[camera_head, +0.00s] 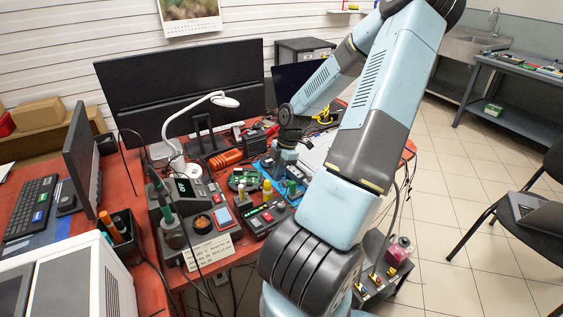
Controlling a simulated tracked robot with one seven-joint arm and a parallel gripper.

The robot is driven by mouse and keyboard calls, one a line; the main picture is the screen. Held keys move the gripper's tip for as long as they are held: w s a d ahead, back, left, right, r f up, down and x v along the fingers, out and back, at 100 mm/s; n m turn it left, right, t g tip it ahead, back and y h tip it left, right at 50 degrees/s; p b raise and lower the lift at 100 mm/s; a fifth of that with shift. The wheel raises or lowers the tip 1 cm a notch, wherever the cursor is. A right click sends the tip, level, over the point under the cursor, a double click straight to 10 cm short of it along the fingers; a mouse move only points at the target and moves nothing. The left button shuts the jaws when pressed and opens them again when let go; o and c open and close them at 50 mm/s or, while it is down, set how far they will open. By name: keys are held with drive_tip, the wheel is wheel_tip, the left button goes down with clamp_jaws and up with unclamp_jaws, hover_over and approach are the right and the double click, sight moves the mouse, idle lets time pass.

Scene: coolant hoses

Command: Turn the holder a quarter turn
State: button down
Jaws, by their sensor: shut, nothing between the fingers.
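A green circuit board (243,179) lies on the red workbench, in what may be the holder; its frame is too small to make out. A blue mat or tray (291,191) with small green parts lies just right of it. My gripper (279,168) points down at the back edge of the blue area, right of the circuit board. It is shut with nothing in it. The fingertips are small and partly lost among the parts, so I cannot tell whether they touch anything.
A white desk lamp (177,158), a soldering station (186,197) and a red-and-grey device (266,217) crowd the bench. Monitors (183,86) stand behind.

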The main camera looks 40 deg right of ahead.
drive_tip(key=shift+w+a+f, duration=0.1)
drive_tip(key=shift+a+f, duration=0.1)
drive_tip(key=shift+a, duration=0.8)
drive_tip(key=shift+w+a+f, duration=0.1)
drive_tip(key=shift+a+f, duration=0.05)
drive_tip(key=shift+a, duration=0.8)
drive_tip(key=shift+s+a, duration=0.2)
drive_tip(key=shift+a, duration=0.45)
drive_tip(key=shift+d, duration=0.2)
